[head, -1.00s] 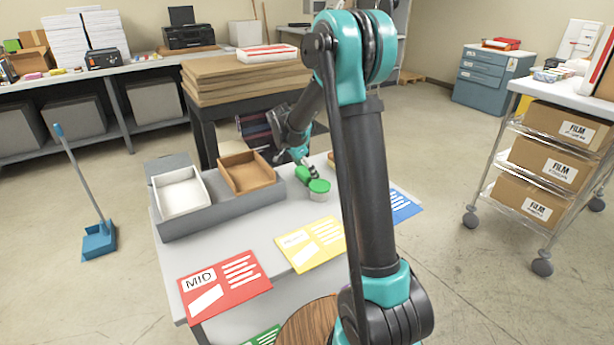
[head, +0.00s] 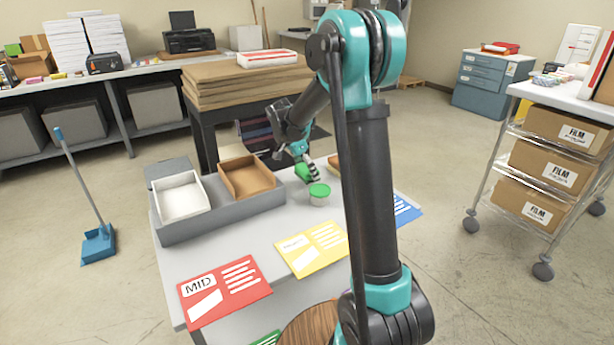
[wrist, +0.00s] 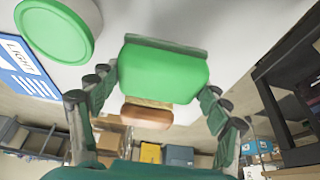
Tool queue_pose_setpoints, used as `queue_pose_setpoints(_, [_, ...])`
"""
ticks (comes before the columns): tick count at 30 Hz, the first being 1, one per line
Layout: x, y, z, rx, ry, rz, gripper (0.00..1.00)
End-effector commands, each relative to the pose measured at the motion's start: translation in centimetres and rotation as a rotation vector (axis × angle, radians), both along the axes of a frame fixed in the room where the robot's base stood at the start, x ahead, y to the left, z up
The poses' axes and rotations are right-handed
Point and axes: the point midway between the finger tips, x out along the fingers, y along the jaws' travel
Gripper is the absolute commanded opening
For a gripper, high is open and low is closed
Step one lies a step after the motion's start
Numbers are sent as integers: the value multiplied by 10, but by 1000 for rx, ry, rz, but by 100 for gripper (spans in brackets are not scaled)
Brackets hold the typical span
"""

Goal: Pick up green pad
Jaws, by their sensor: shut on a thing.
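The green pad (head: 303,172) is at my gripper (head: 306,163), at the back of the grey table, just behind the green-lidded tub (head: 319,194). In the wrist view the green pad (wrist: 165,72) fills the space between the two fingers of my gripper (wrist: 158,92), which is shut on it. The tub's green lid (wrist: 55,28) shows at the upper left there, apart from the pad. In the head view my gripper partly hides the pad, and I cannot tell how high it is above the table.
A grey tray (head: 225,218) with a white box (head: 181,199) and a brown box (head: 247,176) stands on the table's left. Red (head: 222,291), yellow (head: 312,248) and blue (head: 405,209) cards lie on the table. A cart (head: 520,195) with film boxes stands right.

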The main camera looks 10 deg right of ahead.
Motion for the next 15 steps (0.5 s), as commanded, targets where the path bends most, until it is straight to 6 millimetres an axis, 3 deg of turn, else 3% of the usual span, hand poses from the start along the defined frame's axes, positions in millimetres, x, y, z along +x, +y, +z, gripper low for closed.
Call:
queue_pose_setpoints(9, [-1,0,90,0,0,0,48])
queue_pose_setpoints(15, [0,0,136,0,0,0,48])
